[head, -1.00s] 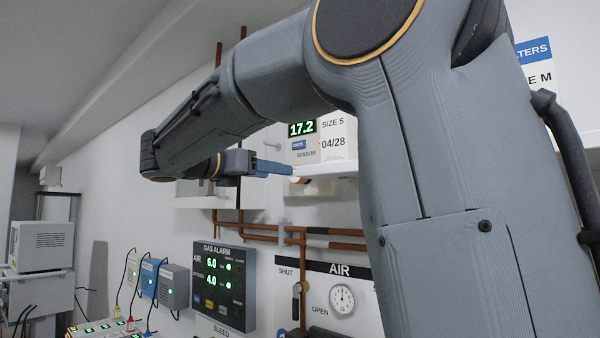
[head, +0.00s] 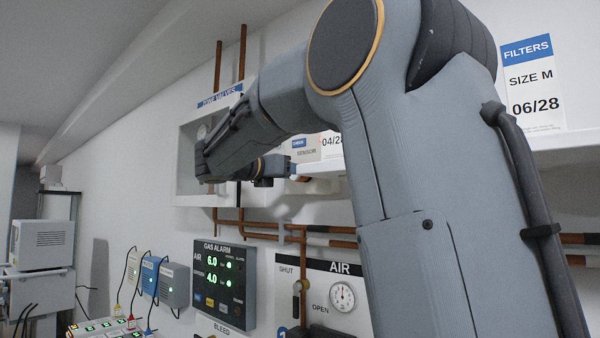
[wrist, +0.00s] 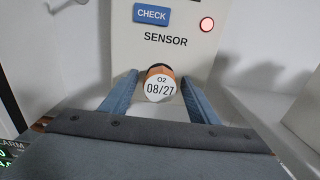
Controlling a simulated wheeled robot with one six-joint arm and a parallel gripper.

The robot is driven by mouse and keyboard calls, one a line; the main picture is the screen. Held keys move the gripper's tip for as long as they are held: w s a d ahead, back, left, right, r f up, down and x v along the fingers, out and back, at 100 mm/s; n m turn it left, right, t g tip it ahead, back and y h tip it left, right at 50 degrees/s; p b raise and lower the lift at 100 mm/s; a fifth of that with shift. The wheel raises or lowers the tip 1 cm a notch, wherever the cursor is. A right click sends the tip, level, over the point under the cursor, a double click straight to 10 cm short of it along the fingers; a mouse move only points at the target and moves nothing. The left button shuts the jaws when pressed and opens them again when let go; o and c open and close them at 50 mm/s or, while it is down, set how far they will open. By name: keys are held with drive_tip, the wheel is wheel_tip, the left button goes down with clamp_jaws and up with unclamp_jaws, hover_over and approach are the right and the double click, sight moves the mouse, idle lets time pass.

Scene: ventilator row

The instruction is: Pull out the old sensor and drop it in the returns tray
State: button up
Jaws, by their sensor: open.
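The old sensor (wrist: 160,86) is a round white-faced plug with an orange-brown collar, marked O2 08/27. It sits at the lower part of a pale panel (wrist: 185,60) marked SENSOR, with a blue CHECK label and a lit red lamp. My gripper (wrist: 160,78) is open, with one blue finger on each side of the sensor. I cannot tell whether either finger touches it. In the head view my gripper (head: 268,172) is partly hidden by my own arm, in front of the panel (head: 310,150). I cannot make out a returns tray.
A white shelf (head: 560,150) with a FILTERS card (head: 532,85) is at the right. A zone valves box (head: 190,150) is left of the panel. Copper pipes (head: 270,237) and a gas alarm panel (head: 224,285) lie below on the wall.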

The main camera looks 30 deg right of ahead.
drive_tip(key=shift+d, duration=0.1)
idle(0.7)
clamp_jaws()
